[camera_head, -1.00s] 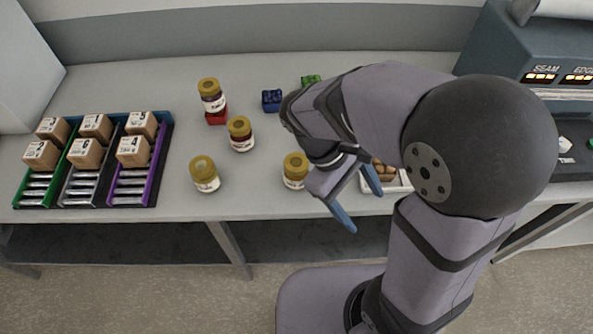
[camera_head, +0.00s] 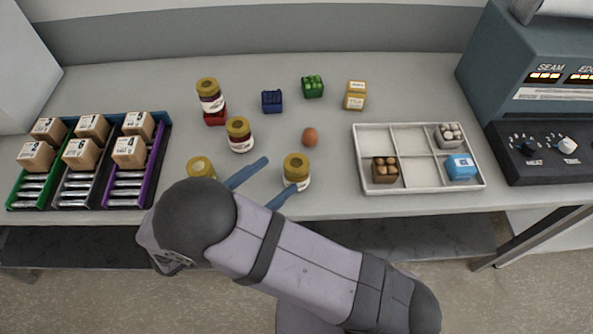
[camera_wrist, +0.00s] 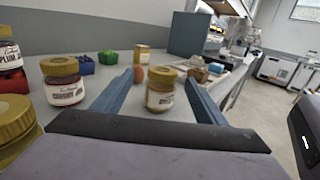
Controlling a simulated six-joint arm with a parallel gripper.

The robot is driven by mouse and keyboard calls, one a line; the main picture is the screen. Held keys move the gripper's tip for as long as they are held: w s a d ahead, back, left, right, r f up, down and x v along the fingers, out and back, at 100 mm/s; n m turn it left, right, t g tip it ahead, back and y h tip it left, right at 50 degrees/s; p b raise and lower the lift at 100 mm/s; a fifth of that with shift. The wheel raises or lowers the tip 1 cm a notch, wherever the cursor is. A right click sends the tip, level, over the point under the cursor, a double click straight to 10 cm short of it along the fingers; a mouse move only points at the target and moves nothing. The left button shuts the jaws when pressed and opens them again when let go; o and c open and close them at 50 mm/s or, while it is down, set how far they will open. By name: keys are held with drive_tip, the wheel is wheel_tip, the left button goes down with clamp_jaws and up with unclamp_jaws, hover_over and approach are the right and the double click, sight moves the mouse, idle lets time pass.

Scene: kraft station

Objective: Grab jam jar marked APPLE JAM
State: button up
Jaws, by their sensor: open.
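Several gold-lidded jam jars stand on the grey table. One jar (camera_head: 297,172) is just ahead of my gripper (camera_head: 281,175). In the wrist view this jar (camera_wrist: 160,92) shows between the two blue fingers, with pale amber contents and a label too small to read. My gripper is open and empty, its fingertips close to the jar; I cannot tell whether they touch it. A dark red jar (camera_head: 240,135) stands farther back. A jar at the left (camera_head: 201,167) is partly hidden by my arm. Another jar (camera_head: 211,97), its label reading PLUM in the wrist view (camera_wrist: 8,60), stands at a red block.
A brown egg (camera_head: 310,136) lies behind the front jar. A white divided tray (camera_head: 405,190) is at the right, and a rack of boxes (camera_head: 165,130) at the left.

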sight(287, 171)
drive_tip(key=shift+f, duration=0.45)
drive_tip(key=shift+p+x, duration=0.45)
drive_tip(key=shift+x, duration=0.7)
drive_tip(key=shift+w+d+r+p, duration=0.2)
drive_tip(key=shift+w+d+p, duration=0.05)
drive_tip(key=shift+d+p, duration=0.3)
drive_tip(key=p+x, duration=0.1)
drive_tip(key=x, duration=0.2)
drive_tip(key=shift+d, duration=0.15)
drive_tip(key=shift+w+d+f+p, duration=0.1)
drive_tip(key=shift+w+d+p, duration=0.1)
drive_tip(key=shift+d+p, duration=0.1)
drive_tip(key=c, duration=1.4)
